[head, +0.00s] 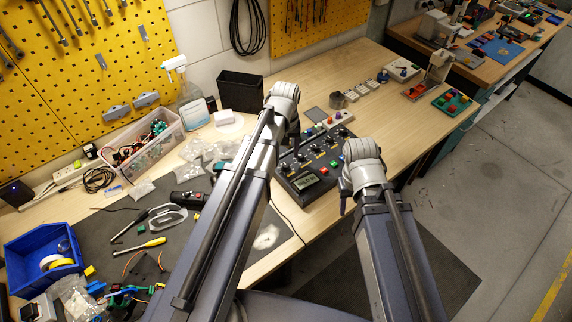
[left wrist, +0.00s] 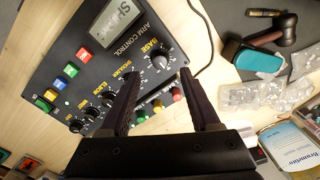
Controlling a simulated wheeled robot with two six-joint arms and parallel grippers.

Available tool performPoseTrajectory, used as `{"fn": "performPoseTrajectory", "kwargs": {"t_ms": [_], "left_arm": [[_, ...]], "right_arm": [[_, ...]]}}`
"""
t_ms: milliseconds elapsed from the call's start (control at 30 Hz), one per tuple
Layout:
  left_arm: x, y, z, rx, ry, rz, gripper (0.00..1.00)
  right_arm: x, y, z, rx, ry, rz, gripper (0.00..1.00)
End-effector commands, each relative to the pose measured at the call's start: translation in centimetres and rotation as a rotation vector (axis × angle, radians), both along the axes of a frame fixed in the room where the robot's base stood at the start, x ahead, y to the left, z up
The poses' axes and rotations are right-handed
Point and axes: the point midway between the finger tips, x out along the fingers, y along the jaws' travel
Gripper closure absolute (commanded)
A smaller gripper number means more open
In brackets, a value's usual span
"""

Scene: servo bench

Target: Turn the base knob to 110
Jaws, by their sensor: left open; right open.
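The black arm control console (head: 322,160) lies on the bench in the head view, with rows of knobs and coloured buttons. In the left wrist view, the base knob (left wrist: 159,58) is a dark round knob beside the word BASE. My left gripper (left wrist: 160,74) is open, and its two fingers reach toward the base knob with the knob between their tips in the picture. I cannot tell whether they touch it. In the head view my left gripper (head: 296,140) hangs over the console's left side. My right gripper (head: 343,202) is at the console's front right corner, mostly hidden by its wrist.
The console display (left wrist: 116,22) shows letters beginning with SH, partly cut off. A bin of parts (head: 146,142), a spray bottle (head: 190,105) and plastic bags stand to the left.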

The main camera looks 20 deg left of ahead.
Motion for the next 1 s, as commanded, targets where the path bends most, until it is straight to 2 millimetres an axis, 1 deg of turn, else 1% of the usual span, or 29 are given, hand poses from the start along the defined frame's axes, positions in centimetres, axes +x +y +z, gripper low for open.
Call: {"fn": "performPoseTrajectory", "kwargs": {"t_ms": [33, 100, 300, 400, 500, 767, 867, 1000], "left_arm": [[0.0, 0.0, -1.2, 0.000, 0.000, 0.000, 0.37], [0.0, 0.0, -2.1, 0.000, 0.000, -0.001, 0.37], [0.0, 0.0, -4.6, 0.000, 0.000, -0.001, 0.37], [0.0, 0.0, -5.4, 0.000, 0.000, -0.001, 0.37], [0.0, 0.0, -5.8, 0.000, 0.000, -0.001, 0.37], [0.0, 0.0, -5.7, 0.000, 0.000, -0.001, 0.37], [0.0, 0.0, -5.7, 0.000, 0.000, -0.001, 0.46], [0.0, 0.0, -5.7, 0.000, 0.000, -0.001, 0.62]], "right_arm": [[0.0, 0.0, -1.2, 0.000, 0.000, 0.001, 0.50], [0.0, 0.0, -2.1, 0.000, 0.000, 0.001, 0.50], [0.0, 0.0, -4.6, 0.000, 0.000, -0.001, 0.50], [0.0, 0.0, -5.4, 0.000, 0.000, -0.001, 0.50], [0.0, 0.0, -5.7, 0.000, 0.000, -0.001, 0.50], [0.0, 0.0, -5.6, 0.000, 0.000, -0.001, 0.50], [0.0, 0.0, -5.6, 0.000, 0.000, -0.001, 0.50], [0.0, 0.0, -5.6, 0.000, 0.000, -0.001, 0.50]]}}
